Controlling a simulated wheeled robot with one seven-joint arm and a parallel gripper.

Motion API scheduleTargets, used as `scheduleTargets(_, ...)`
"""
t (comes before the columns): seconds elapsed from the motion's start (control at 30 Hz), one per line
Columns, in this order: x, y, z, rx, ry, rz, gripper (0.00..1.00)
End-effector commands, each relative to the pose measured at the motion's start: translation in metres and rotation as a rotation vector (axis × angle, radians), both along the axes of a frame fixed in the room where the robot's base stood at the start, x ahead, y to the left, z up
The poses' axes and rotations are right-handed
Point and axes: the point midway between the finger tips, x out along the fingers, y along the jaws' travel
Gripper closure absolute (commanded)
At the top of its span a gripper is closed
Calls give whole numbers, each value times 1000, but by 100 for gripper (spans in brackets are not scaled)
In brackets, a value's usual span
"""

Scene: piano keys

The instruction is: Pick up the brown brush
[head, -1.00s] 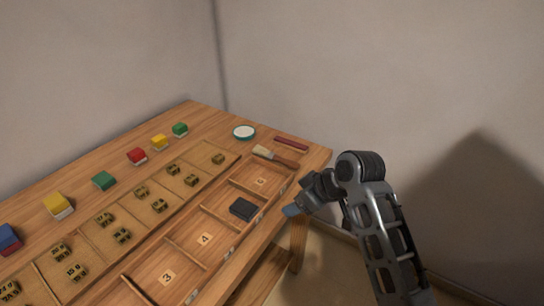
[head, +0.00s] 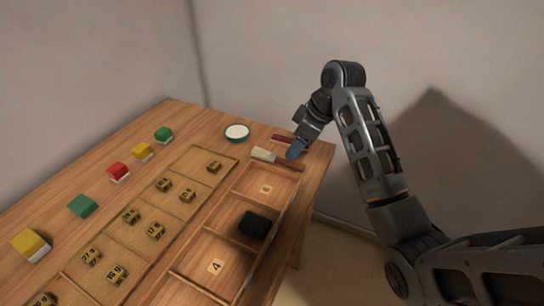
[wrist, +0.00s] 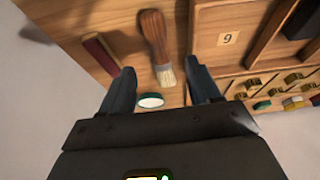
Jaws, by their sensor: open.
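The brush (head: 288,164) has a brown wooden handle and pale bristles. It lies on the table at the far end of the compartment tray. In the wrist view the brush (wrist: 155,38) lies ahead of the fingers, its bristles toward me, between the lines of the two fingers. My gripper (head: 294,152) is over the handle side of the brush in the head view. In the wrist view my gripper (wrist: 163,80) has its fingers spread with nothing held between them. I cannot tell its exact height above the brush.
A dark red bar (head: 283,139) lies beside the brush. A round white dish with a green rim (head: 237,132) is near the bristles. The tray holds a black block (head: 255,224). Small numbered cubes and coloured blocks fill the left. A wall stands behind.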

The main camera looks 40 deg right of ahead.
Motion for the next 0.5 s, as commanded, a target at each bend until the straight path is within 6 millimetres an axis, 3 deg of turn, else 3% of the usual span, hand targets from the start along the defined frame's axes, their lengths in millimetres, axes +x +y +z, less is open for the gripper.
scheduleTargets(0.5, 15, 5, -57, -1, 1, -1, 38)
